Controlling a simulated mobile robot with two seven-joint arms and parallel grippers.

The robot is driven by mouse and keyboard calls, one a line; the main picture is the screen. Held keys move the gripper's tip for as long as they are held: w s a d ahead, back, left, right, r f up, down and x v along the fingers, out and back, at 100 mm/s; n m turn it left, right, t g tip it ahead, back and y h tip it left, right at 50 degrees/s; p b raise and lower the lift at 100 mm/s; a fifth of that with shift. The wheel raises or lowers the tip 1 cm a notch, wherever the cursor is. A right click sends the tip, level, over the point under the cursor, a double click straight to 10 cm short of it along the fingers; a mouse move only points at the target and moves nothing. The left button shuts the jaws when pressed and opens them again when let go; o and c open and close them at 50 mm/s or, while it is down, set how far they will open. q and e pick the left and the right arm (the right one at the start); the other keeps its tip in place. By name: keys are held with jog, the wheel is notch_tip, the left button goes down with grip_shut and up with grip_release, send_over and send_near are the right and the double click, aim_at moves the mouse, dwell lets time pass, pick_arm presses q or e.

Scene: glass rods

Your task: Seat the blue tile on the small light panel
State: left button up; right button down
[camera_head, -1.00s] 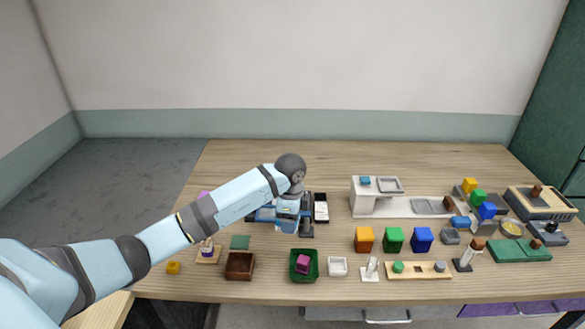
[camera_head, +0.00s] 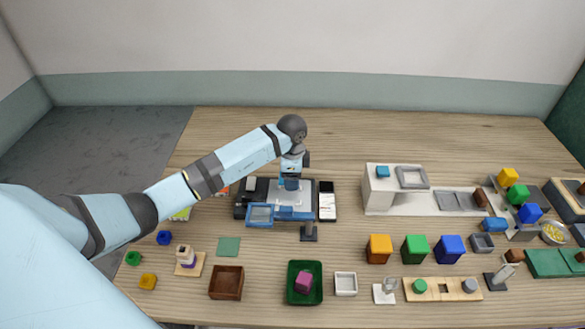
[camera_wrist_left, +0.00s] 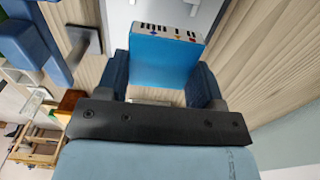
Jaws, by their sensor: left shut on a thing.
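My left gripper (camera_head: 292,184) is low over a dark device with a pale top plate (camera_head: 288,191), left of centre on the table. In the left wrist view its two dark blue fingers are shut on a flat blue piece (camera_wrist_left: 165,65) with a white edge bearing small printed marks; it could be the blue tile. Its lower end is hidden. I cannot tell which panel is the small light one. My right gripper is not in view.
A blue-framed tray (camera_head: 260,215) is at the device's front left. A black-and-white slab (camera_head: 327,205) and a small grey post (camera_head: 309,233) stand close to the gripper. Coloured cubes and trays line the front. The back of the table is clear.

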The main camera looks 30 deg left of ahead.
aim_at(292, 196)
pick_arm(q)
jog(key=shift+s+d+f+b, duration=0.1)
jog(key=shift+f+b, duration=1.35)
jog(key=shift+f, duration=0.05)
jog(key=shift+f+b, duration=0.35)
jog(key=shift+f, duration=0.85)
jog(key=o, duration=1.1)
